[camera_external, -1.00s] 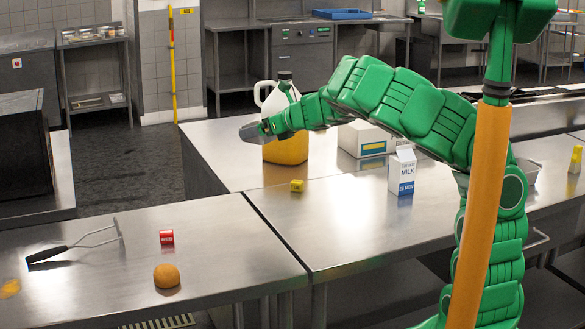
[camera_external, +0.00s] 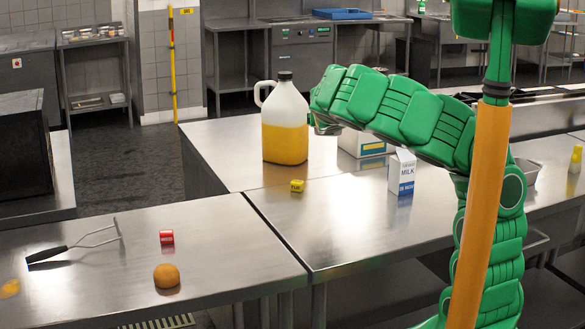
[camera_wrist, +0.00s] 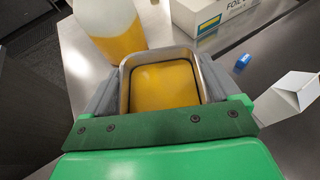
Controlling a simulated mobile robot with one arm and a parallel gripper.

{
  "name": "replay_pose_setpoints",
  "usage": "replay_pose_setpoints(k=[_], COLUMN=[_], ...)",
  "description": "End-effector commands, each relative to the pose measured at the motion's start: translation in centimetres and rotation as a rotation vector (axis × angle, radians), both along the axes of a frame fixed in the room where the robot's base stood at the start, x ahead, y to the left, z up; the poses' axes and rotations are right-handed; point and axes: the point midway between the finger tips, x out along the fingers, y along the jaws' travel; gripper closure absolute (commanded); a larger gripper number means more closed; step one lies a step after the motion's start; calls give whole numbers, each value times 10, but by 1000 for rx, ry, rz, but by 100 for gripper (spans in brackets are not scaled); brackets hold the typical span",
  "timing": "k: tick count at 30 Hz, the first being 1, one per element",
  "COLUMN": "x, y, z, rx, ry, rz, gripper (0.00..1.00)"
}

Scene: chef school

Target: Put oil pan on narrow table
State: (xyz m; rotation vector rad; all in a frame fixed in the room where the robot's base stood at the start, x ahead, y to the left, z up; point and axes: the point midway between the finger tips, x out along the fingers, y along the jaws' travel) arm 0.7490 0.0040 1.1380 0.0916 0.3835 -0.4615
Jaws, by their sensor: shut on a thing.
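The oil pan (camera_wrist: 165,86), a metal pan with yellow-orange oil in it, shows in the wrist view between the two grey fingers. My gripper (camera_wrist: 165,78) is shut on it. In the external view my gripper (camera_external: 322,124) is above the back steel table (camera_external: 225,160), just right of the oil jug (camera_external: 285,135). The pan is hidden behind my arm there. A second steel table (camera_external: 210,240) stands at the front left; I cannot tell which table is the narrow one.
A small blue object (camera_wrist: 243,62) shows in the wrist view.

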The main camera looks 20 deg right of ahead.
Motion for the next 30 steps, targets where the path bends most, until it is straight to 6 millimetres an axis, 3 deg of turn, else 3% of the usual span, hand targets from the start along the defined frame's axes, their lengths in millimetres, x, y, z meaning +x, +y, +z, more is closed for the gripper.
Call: replay_pose_setpoints(k=[15,30], x=[-74,-126], y=[-74,-102], z=[-3,0], rx=[2,1], ry=[3,1], rz=[-466,-706], gripper=[60,60])
